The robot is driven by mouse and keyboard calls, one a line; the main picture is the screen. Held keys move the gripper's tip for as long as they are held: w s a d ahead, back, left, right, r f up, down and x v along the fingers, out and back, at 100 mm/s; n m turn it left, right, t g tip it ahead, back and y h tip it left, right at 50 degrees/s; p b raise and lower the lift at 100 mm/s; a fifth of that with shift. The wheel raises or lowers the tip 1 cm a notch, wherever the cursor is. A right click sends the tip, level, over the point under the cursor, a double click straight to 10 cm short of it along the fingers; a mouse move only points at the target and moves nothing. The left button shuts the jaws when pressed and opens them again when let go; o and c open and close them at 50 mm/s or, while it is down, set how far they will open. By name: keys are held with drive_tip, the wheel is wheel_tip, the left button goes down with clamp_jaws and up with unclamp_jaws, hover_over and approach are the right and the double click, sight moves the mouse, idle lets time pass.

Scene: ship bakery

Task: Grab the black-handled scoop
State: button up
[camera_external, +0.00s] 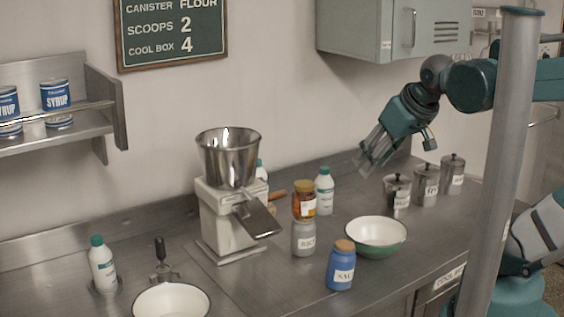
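A tool with a black handle (159,248) and a metal lower part (163,273) is on the steel counter at the lower left, behind a white bowl (171,287). It looks like the black-handled scoop. Its handle points up, and the bowl's rim is close in front of its metal end. My gripper (367,163) is in the air at the right, well away from the scoop, above the back of the counter. Its fingers point down and left, with nothing visible between them. Their spread is unclear from this angle.
A grinder (228,215) with a metal hopper stands between my gripper and the scoop. Jars, including a blue one (341,270), and a green bowl (376,250) stand right of it. A white bottle (103,265) is left of the scoop. Canisters (425,187) line the right back.

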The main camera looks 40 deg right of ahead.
drive_tip(key=w+a+r+m+g+y+p, duration=0.1)
drive_tip(key=w+a+r+m, duration=0.2)
drive_tip(key=w+a, duration=0.35)
drive_tip(key=w+a+r+m+g, duration=0.1)
drive_tip(key=w+a+r+m, duration=0.15)
drive_tip(key=w+a, duration=0.35)
drive_tip(key=m+g, duration=0.3)
drive_tip(key=m, duration=0.6)
hover_over(158, 237)
drive_tip(key=s+d, duration=0.3)
drive_tip(key=d, duration=0.7)
drive_tip(key=s+d+x, duration=0.1)
drive_tip(key=s+x, duration=0.1)
drive_tip(key=x, duration=0.6)
drive_tip(key=w+a+f+m, duration=0.1)
drive_tip(key=a+f, duration=0.2)
drive_tip(key=f, duration=0.2)
drive_tip(key=w+a+f+m+g, duration=0.1)
drive_tip(key=a+f, duration=0.2)
drive_tip(key=f, duration=0.2)
drive_tip(key=w+a+f+m+g+h+b, duration=0.1)
drive_tip(key=a+f, duration=0.3)
drive_tip(key=f, duration=0.2)
drive_tip(key=shift+w+m, duration=0.1)
drive_tip(key=shift+m, duration=0.15)
drive_tip(key=shift+a+f, duration=0.15)
drive_tip(key=shift+f, duration=0.3)
